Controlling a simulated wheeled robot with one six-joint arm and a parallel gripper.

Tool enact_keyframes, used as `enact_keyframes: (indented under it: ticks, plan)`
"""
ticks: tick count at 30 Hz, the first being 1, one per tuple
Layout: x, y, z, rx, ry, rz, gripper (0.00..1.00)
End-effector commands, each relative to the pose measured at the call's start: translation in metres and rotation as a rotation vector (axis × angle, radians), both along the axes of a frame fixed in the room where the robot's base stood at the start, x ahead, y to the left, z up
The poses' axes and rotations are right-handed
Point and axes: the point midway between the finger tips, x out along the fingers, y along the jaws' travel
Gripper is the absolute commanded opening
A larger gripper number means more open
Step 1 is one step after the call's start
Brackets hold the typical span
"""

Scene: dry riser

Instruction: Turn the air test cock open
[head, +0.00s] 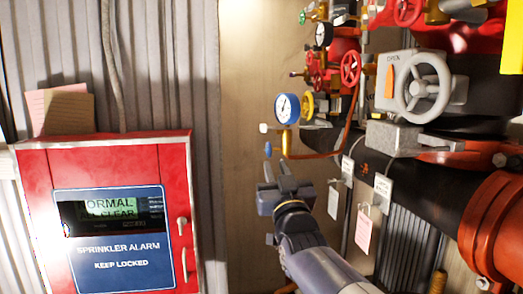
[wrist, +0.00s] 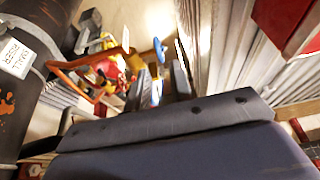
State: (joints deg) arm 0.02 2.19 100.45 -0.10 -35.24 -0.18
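A blue-rimmed gauge (head: 287,107) stands left of the red pipework in the head view. Below it are a pale lever end (head: 264,128) and a small blue knob (head: 268,149) on thin brass fittings. I cannot tell for sure which of these is the air test cock. My gripper (head: 277,168) points up just below the blue knob, fingers apart with nothing seen held. In the wrist view, blue parts (wrist: 158,49) show beyond and between the fingers (wrist: 158,85). Whether a finger touches anything is unclear.
A red sprinkler alarm cabinet (head: 110,215) stands at left. At right are a grey handwheel (head: 422,87), red valve wheels (head: 350,68), a dark pipe (head: 430,180) and hanging tags (head: 364,230). A bent orange tube (wrist: 92,75) runs close left of the fingers.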

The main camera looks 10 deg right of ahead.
Motion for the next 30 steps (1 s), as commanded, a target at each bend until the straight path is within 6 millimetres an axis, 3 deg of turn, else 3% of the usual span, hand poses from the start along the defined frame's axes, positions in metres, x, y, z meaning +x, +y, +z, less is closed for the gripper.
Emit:
enact_keyframes:
  ticks: [18, 30]
  plan:
    - [0.085, 0.0, 0.037, 0.004, 0.003, 0.001, 0.22]
    - [0.097, 0.0, 0.04, 0.005, 0.002, 0.001, 0.22]
